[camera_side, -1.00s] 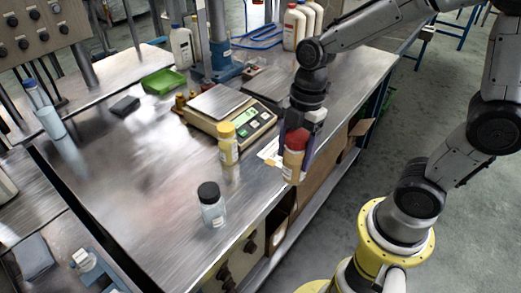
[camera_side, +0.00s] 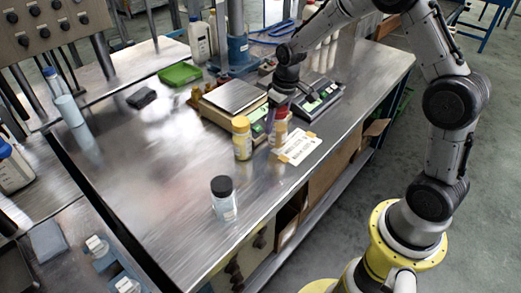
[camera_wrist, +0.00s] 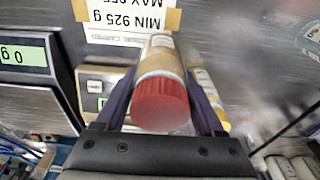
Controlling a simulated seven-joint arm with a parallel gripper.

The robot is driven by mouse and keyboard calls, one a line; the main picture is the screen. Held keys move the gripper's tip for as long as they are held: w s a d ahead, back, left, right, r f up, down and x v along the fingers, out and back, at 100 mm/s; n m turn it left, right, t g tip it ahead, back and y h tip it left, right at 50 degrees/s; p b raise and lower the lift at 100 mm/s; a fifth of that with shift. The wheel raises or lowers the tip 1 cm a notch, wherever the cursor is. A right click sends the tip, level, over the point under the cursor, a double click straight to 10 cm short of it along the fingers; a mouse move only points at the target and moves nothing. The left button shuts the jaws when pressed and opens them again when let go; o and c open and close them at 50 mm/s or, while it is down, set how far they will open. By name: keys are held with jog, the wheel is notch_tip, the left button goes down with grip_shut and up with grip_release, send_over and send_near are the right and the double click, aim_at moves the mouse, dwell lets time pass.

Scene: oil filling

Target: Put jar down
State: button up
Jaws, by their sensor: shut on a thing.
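A jar with a red lid (camera_side: 280,127) is held upright between the fingers of my gripper (camera_side: 277,112), beside the left end of a paper label on the bench. In the wrist view the red lid (camera_wrist: 162,103) lies between the two dark fingers (camera_wrist: 163,112), which close on the jar's sides. The jar's base is at or very near the metal bench top (camera_side: 165,150); I cannot tell whether it touches. A yellow-lidded jar (camera_side: 242,140) stands just left of it in the side view and is partly hidden behind the right finger in the wrist view.
The printed label (camera_side: 299,147) lies right of the held jar. Two scales (camera_side: 235,97) (camera_side: 320,98) stand behind it. A black-lidded jar (camera_side: 223,202) stands nearer the front. A green tray (camera_side: 180,74) lies at the back. The bench's left middle is clear.

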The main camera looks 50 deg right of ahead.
jog(key=shift+s+n, duration=0.15)
jog(key=shift+n, duration=0.25)
jog(key=s+a+r+n+g+y, duration=0.1)
jog(key=s+a+r+n, duration=0.4)
jog(key=s+n, duration=0.3)
jog(key=s+a+r+n, duration=0.5)
jog(key=s+a+n, duration=0.3)
jog(key=s, duration=0.2)
jog(key=shift+s+a+n+g+y, duration=0.15)
jog(key=shift+s+n+g+y, duration=0.15)
jog(key=shift+s+g+y, duration=0.1)
jog(key=shift+w, duration=0.1)
jog(key=shift+w+a+f, duration=0.55)
jog(key=shift+w+f, duration=1.55)
jog(key=shift+w, duration=0.15)
jog(key=shift+w+a+f, duration=0.6)
jog(key=shift+w+f, duration=1.55)
jog(key=shift+w, duration=0.15)
jog(key=shift+w+a+f, duration=0.55)
jog(key=shift+w+f, duration=1.55)
jog(key=shift+w, duration=0.15)
jog(key=shift+f, duration=0.15)
